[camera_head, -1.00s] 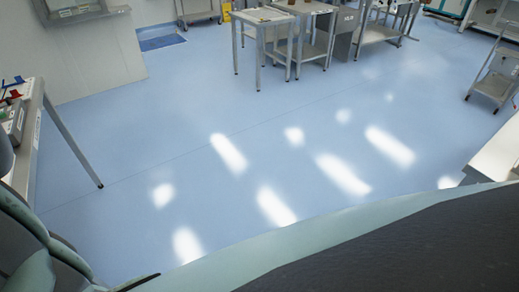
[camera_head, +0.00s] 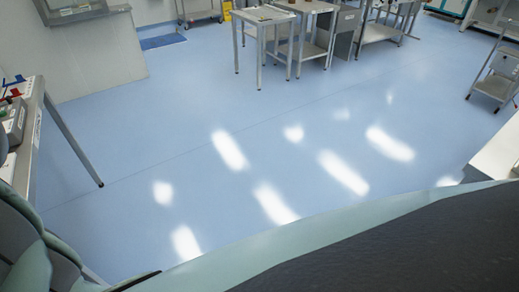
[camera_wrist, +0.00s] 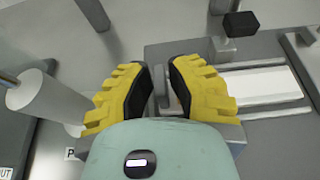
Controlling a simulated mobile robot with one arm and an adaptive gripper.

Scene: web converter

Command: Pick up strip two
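In the wrist view, my gripper (camera_wrist: 163,68) has yellow fingers with black pads, held apart. A narrow grey metal part (camera_wrist: 177,98) shows in the gap between them; I cannot tell whether the pads touch it. A flat white strip (camera_wrist: 262,85) lies in a grey metal track just right of the right finger. No label is legible on it, so I cannot tell whether it is strip two. The gripper is not visible in the head view.
In the wrist view, a white roll (camera_wrist: 40,98) stands at the left and a black knob (camera_wrist: 241,24) at the upper right. In the head view, a table (camera_head: 30,135) stands at the left edge, metal tables (camera_head: 262,20) stand at the back, and the blue floor (camera_head: 200,110) between is open.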

